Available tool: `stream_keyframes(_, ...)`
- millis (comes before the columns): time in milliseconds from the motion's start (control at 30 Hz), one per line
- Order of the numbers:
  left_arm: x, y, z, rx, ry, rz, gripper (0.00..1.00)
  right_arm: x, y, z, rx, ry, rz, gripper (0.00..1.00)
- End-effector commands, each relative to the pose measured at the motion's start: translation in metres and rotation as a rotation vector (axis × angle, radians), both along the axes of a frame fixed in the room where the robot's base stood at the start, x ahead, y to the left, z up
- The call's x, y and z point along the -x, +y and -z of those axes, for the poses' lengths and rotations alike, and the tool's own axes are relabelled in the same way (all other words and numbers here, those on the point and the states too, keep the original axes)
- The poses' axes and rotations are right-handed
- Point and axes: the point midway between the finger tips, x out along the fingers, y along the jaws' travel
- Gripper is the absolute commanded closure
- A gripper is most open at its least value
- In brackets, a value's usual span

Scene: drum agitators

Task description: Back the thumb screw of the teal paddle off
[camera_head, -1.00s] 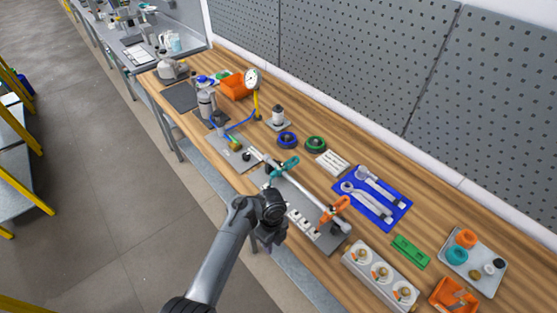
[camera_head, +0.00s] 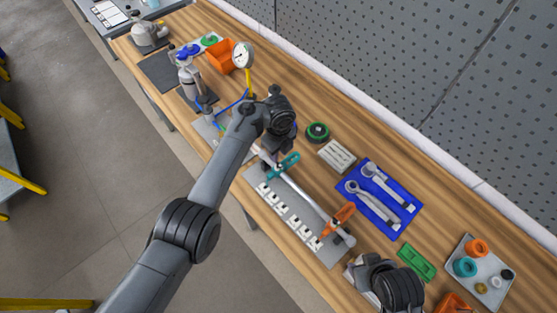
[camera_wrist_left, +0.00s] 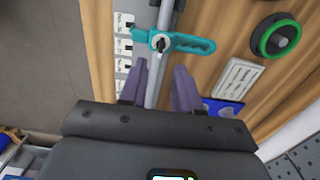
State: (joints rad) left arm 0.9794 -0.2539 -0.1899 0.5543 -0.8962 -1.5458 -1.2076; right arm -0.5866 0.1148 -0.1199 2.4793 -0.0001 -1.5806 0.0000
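The teal paddle (camera_head: 283,167) sits on a metal shaft (camera_head: 304,194) on a grey plate, with an orange paddle (camera_head: 338,218) further along it. The left wrist view shows the teal paddle (camera_wrist_left: 185,42) with its dark thumb screw (camera_wrist_left: 160,43) on the hub, facing my camera. My left gripper (camera_wrist_left: 160,68) is open and empty, its two fingers apart on either side of the shaft line, just short of the hub. In the head view the left gripper (camera_head: 268,154) is partly hidden by its wrist. My right wrist (camera_head: 390,285) shows at lower right; its fingers cannot be made out.
Several white labelled blocks line the plate's front edge. A green-ringed part (camera_head: 317,131), a white card (camera_head: 337,156) and a blue mat (camera_head: 378,198) with wrenches lie behind. A gauge (camera_head: 243,56) on a yellow stand and an orange bin (camera_head: 221,61) are further left.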

Motion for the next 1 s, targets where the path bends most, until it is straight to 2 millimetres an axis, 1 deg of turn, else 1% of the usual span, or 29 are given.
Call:
stream_keyframes(33, 0.000, 0.001, 0.012, -0.004, 0.002, -0.002, 0.68, 0.000, 0.000, 0.004, 0.000, 0.000, -0.001, 0.57)
stream_keyframes(100, 0.000, 0.001, 0.023, -0.002, 0.002, -0.002, 0.68, 0.000, 0.000, 0.007, 0.001, -0.001, -0.002, 0.57)
stream_keyframes(200, 0.000, 0.001, 0.038, -0.002, 0.002, -0.002, 0.68, -0.001, -0.001, 0.010, 0.004, -0.004, -0.003, 0.57)
stream_keyframes(333, 0.000, 0.001, 0.052, -0.002, 0.001, -0.002, 0.68, -0.002, -0.002, 0.014, 0.008, -0.005, -0.006, 0.57)
stream_keyframes(533, 0.000, 0.001, 0.063, -0.001, -0.001, -0.001, 0.68, -0.002, -0.002, 0.016, 0.009, -0.006, -0.006, 0.57)
stream_keyframes(833, 0.000, 0.001, 0.064, -0.001, -0.001, -0.001, 0.68, -0.003, -0.001, 0.016, 0.007, -0.008, -0.005, 0.57)
stream_keyframes(867, 0.000, 0.001, 0.064, -0.001, -0.001, -0.001, 0.70, -0.003, -0.001, 0.016, 0.007, -0.008, -0.005, 0.57)
stream_keyframes(1000, 0.000, 0.001, 0.064, -0.001, -0.001, -0.001, 0.91, -0.003, -0.001, 0.016, 0.003, -0.007, -0.003, 0.57)
